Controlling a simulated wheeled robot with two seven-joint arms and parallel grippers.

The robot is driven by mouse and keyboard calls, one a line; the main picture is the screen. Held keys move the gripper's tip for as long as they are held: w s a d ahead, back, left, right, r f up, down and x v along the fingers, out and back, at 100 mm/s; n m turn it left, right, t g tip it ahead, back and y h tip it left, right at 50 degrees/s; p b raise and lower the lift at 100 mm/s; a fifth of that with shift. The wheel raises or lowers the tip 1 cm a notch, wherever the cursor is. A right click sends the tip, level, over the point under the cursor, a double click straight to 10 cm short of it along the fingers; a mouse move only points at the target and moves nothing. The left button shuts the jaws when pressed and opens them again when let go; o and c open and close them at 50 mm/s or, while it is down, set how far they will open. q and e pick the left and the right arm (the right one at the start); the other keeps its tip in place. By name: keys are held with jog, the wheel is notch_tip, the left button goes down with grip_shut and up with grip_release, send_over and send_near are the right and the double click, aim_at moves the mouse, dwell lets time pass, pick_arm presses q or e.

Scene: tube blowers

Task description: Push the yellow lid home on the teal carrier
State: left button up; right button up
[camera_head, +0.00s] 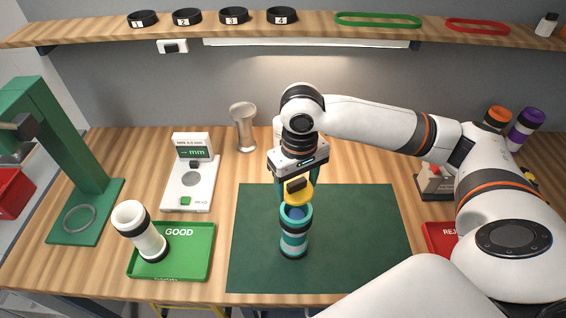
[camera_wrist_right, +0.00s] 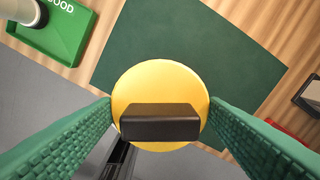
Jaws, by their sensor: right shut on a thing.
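The teal carrier (camera_head: 293,243) stands upright on the dark green mat, its mouth open, with something blue (camera_head: 295,213) inside. The yellow lid (camera_head: 301,196) is just above and behind the mouth and looks tilted, apart from a full seat on the rim. I cannot tell whether its lower edge touches the carrier. My right gripper (camera_head: 297,180) points down over the carrier and is shut on the lid. In the right wrist view the yellow lid (camera_wrist_right: 160,82), with its dark block-shaped handle (camera_wrist_right: 160,122), sits between the two green fingers. My left gripper is not in view.
A green GOOD tray (camera_head: 190,262) holds a white tube with black rings (camera_head: 142,232). A red tray (camera_head: 437,240) lies right. The mat (camera_head: 360,250) around the carrier is clear.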

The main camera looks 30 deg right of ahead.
aim_at(298, 192)
jog(key=shift+w, duration=0.15)
jog(key=shift+a+r, duration=0.1)
jog(key=shift+s+r, duration=0.25)
jog(key=shift+s, duration=0.6)
jog(key=shift+w+p, duration=0.1)
jog(key=shift+p, duration=0.3)
jog(key=shift+w+f, duration=0.3)
jog(key=shift+f, duration=0.6)
jog(key=shift+s+f, duration=0.1)
jog(key=shift+f, duration=0.85)
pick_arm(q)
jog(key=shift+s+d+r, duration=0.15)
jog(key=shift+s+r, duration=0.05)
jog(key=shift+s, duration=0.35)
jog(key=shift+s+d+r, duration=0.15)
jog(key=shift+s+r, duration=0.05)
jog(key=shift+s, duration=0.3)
pick_arm(e)
jog(key=shift+f, duration=0.4)
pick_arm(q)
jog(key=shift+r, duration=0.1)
